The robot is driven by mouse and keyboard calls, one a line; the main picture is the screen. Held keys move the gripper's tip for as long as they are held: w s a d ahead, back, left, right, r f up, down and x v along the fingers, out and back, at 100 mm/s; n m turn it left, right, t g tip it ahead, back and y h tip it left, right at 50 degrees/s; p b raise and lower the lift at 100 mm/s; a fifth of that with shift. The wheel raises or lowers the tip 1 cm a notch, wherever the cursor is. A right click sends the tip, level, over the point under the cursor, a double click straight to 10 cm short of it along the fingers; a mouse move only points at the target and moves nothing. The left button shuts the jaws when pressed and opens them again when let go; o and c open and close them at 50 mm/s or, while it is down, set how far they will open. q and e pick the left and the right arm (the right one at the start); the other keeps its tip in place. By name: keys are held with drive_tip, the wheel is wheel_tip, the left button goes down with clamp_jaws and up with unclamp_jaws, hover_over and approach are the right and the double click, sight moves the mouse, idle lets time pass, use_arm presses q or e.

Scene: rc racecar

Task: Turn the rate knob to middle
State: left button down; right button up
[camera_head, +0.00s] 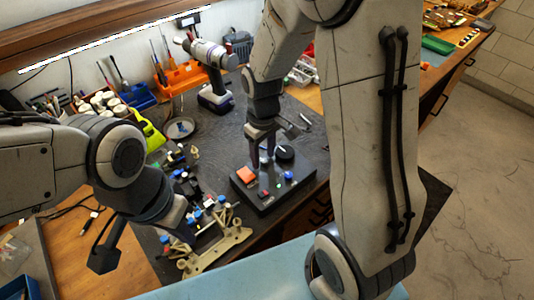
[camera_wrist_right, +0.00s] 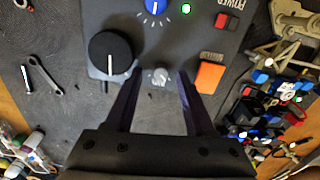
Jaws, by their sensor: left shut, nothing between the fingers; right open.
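The black control box (camera_head: 272,190) sits on the dark mat. In the right wrist view it (camera_wrist_right: 215,50) carries a large black knob (camera_wrist_right: 110,57) with a white pointer line, a blue knob (camera_wrist_right: 153,5), an orange button (camera_wrist_right: 209,77) and a small grey knob (camera_wrist_right: 160,77). I cannot read which knob is labelled rate. My right gripper (camera_wrist_right: 161,84) is open above the box, its fingertips on either side of the small grey knob; contact is unclear. It also shows in the head view (camera_head: 263,155). My left gripper (camera_head: 103,262) is shut and empty, at lower left, away from the box.
A beige car part (camera_head: 215,255) and several small coloured parts lie left of the box. A cordless drill (camera_head: 212,75) stands behind. My right arm hides part of the bench's right side.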

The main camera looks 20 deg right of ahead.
drive_tip(key=shift+f, duration=0.3)
